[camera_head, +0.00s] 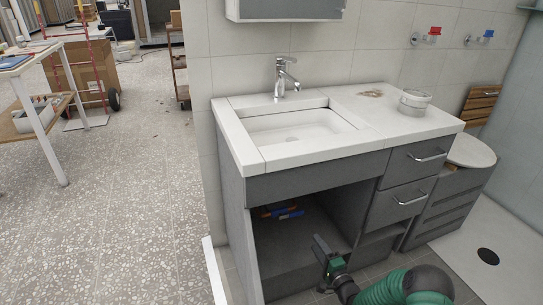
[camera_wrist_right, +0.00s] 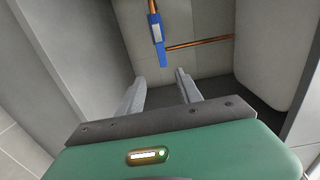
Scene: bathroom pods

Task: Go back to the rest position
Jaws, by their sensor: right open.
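My right gripper (camera_head: 322,248) reaches in from the lower right of the head view, at the open compartment of the grey vanity cabinet (camera_head: 315,181). In the right wrist view its two grey fingers (camera_wrist_right: 160,82) stand apart with nothing between them. Beyond them are a blue fitting (camera_wrist_right: 158,42) and copper pipes (camera_wrist_right: 198,43) at the compartment's back. The blue fitting also shows in the head view (camera_head: 287,213). My left gripper is not in view.
The cabinet's side walls and a drawer stack (camera_head: 403,201) bound the compartment. A white sink (camera_head: 290,128) with a chrome faucet (camera_head: 285,76) and a round white container (camera_head: 414,101) are on top.

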